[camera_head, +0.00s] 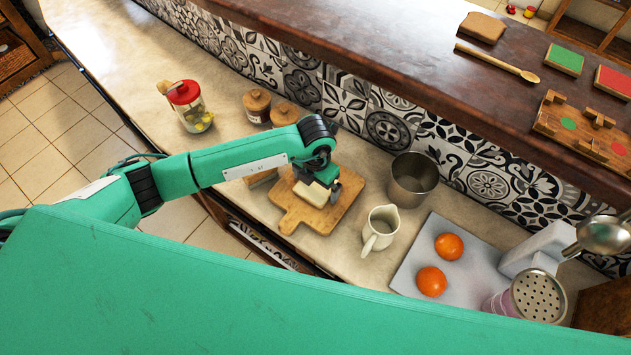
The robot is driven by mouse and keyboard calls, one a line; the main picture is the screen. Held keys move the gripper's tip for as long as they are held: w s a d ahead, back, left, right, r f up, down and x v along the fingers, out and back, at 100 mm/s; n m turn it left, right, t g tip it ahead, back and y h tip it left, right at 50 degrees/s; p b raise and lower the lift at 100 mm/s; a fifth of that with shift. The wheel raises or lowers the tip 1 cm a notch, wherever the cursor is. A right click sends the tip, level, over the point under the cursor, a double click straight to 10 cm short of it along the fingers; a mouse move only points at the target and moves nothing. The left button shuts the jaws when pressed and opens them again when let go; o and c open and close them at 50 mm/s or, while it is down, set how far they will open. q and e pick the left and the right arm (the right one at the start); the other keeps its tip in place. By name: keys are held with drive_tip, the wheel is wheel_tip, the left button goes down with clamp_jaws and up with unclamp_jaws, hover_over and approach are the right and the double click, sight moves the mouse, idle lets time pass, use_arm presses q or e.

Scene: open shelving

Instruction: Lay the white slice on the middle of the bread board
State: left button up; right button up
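The bread board (289,222) is a wooden paddle lying on the light counter, its handle toward the lower left. The white slice (311,195) is a pale, thick piece over the middle of the board; whether it touches the board is unclear. My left gripper (318,186) is right over the slice, pointing down, with a dark finger showing at the slice's right end. The gripper partly hides the slice, and I cannot tell whether its fingers press on it. My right gripper is not in view.
A metal canister (414,178) and a cream pitcher (381,229) stand close right of the board. Left are wooden-lidded jars (257,106) and a red-lidded jar (186,108). A grey slab (467,275) bears two oranges. A raised dark shelf (400,50) runs behind.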

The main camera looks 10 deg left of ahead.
sight(316, 186)
use_arm(q)
drive_tip(key=shift+r, duration=0.3)
wheel_tip(316, 186, up, 12)
drive_tip(key=b, duration=0.3)
drive_tip(key=shift+f, duration=0.15)
